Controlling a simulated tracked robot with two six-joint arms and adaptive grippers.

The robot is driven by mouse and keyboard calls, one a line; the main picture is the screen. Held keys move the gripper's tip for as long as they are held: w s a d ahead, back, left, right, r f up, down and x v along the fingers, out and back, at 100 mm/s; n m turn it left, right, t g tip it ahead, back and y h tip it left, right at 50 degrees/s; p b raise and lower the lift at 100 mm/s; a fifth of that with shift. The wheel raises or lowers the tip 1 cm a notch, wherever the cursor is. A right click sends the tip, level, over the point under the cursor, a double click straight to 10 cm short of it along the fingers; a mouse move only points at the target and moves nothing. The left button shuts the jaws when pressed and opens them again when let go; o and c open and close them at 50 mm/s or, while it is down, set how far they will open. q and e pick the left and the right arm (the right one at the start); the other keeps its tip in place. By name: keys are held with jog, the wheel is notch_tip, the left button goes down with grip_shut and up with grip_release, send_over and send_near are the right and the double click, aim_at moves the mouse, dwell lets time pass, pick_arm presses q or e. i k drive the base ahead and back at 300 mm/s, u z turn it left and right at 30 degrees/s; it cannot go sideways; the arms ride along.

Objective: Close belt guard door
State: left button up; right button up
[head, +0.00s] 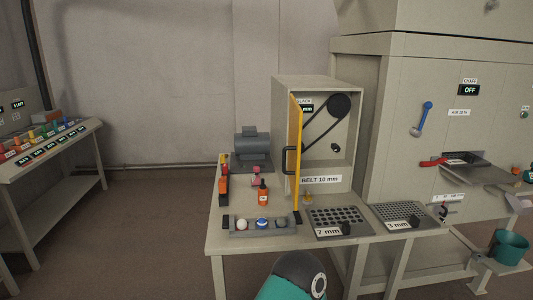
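The belt guard door (298,155) is a thin yellow panel at the left front edge of the beige belt housing (319,84). It stands open, swung out toward me, and I see it nearly edge-on. Its black handle (288,160) sticks out on the left side. The housing's open front shows a black belt (322,122) running around a large dark pulley (339,105) and a smaller one below. A label reading "BELT 10 mm" (321,180) is on the housing's lower front. Neither of my grippers is in view.
The bench (262,244) carries a grey motor (253,146), an orange bottle (263,193), a tray of knobs (262,224) and two perforated screens (335,220) (404,215). The tray and bottle lie left of the door. A large machine (440,80) stands at right.

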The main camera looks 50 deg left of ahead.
aim_at(294, 148)
jog(key=u, duration=0.55)
jog(key=k, duration=0.15)
jog(key=u, duration=0.95)
jog(key=i, duration=1.65)
jog(key=z, duration=0.35)
jog(key=k, duration=0.6)
jog(key=u, duration=0.25)
